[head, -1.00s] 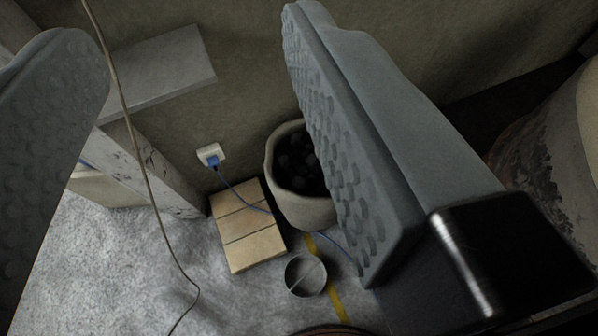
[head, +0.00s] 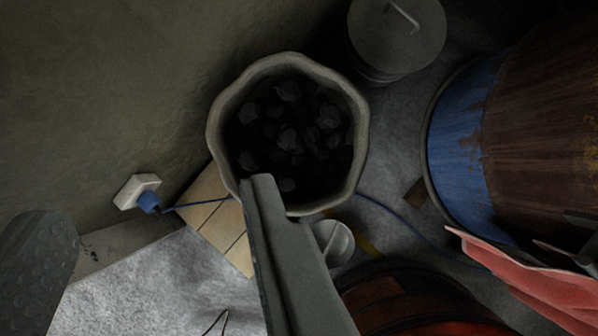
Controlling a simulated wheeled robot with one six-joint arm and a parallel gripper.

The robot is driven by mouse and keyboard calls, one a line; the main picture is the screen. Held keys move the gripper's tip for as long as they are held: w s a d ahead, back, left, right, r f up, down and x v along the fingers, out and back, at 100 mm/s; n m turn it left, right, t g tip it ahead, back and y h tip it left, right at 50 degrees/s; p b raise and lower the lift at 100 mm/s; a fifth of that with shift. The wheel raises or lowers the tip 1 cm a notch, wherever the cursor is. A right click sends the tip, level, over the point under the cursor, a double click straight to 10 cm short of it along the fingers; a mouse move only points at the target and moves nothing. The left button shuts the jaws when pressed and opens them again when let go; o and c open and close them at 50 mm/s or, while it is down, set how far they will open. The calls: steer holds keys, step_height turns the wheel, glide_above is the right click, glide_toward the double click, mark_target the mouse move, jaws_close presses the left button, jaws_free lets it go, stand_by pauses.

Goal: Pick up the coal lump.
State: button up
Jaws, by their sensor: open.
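Several dark coal lumps lie in a pale, wavy-rimmed pot (head: 218,118) in the upper middle of the head view. One coal lump (head: 289,138) shows near the middle of the heap. The lumps are dim and hard to tell apart. My gripper (head: 160,205) is open and empty, its two grey fingers wide apart. The right finger's tip overlaps the pot's near rim in the picture; the left finger is at the lower left edge. I cannot tell whether the right finger touches the pot.
A lidded grey can (head: 395,35) stands behind the pot at upper right. A blue and rust-brown barrel (head: 468,150) fills the right. A red cloth-like thing (head: 530,275) is at lower right. A wooden board (head: 215,215), a small bowl (head: 333,240) and a blue-plugged wall socket (head: 138,190) are near the pot.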

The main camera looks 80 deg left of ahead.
steer(key=w+d+f+m+g, duration=0.1)
steer(key=w+d+f+g, duration=0.1)
steer(key=f, duration=0.5)
steer(key=w+d+f+m+g, duration=0.1)
steer(key=w+d+f, duration=0.1)
steer(key=f, duration=0.5)
steer(key=m+g+y, duration=0.1)
steer(key=m+g, duration=0.1)
steer(key=g, duration=0.1)
glide_toward(288, 139)
steer(key=f, duration=0.3)
steer(key=w+f, duration=0.1)
steer(key=f, duration=0.1)
steer(key=shift+d, duration=0.3)
steer(key=shift+a+f, duration=0.25)
steer(key=shift+f, duration=1.1)
steer(key=shift+a+f, duration=0.2)
steer(key=shift+f, duration=1.1)
steer(key=shift+c, duration=0.2)
steer(key=c, duration=0.7)
